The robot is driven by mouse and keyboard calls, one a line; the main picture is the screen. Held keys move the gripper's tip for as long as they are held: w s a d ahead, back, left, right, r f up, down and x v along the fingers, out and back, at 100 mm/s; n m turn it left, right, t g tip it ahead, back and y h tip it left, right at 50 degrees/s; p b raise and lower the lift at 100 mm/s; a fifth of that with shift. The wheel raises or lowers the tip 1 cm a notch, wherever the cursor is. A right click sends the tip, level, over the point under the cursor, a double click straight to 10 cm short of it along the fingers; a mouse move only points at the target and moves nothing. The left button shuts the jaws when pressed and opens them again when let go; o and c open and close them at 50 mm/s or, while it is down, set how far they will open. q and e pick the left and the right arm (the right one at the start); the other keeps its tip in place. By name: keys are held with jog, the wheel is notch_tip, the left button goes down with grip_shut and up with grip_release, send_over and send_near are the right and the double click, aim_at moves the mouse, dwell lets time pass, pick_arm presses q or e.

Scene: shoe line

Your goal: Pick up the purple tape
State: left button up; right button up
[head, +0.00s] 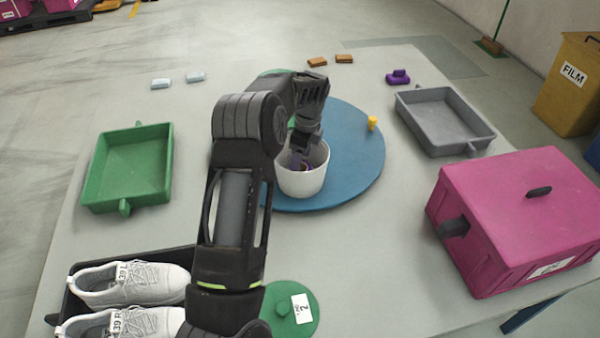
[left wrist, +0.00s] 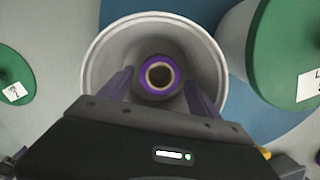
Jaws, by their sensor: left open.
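The purple tape (left wrist: 158,76) is a roll with a tan core, lying inside a white round container (left wrist: 96,72) in the left wrist view. In the head view the white container (head: 301,183) stands on the blue round board, and only a bit of the tape (head: 302,166) shows inside. My left gripper (head: 300,160) reaches down into the container's mouth from above. In the left wrist view the left gripper (left wrist: 158,88) is open, one finger on each side of the roll, with gaps between. My right gripper is not in view.
The blue round board (head: 350,160) carries a yellow piece (head: 372,123) and a container with a green lid (left wrist: 290,50). Around it are a green tray (head: 103,168), a grey tray (head: 460,108), a pink box (head: 520,215), shoes (head: 130,280) and a green lid (head: 290,318).

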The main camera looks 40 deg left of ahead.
pick_arm(q)
notch_tip(320, 180, down, 4)
jog(key=shift+a+f, duration=0.15)
jog(key=shift+f, duration=0.1)
jog(key=shift+c, duration=0.5)
jog(key=c, duration=1.1)
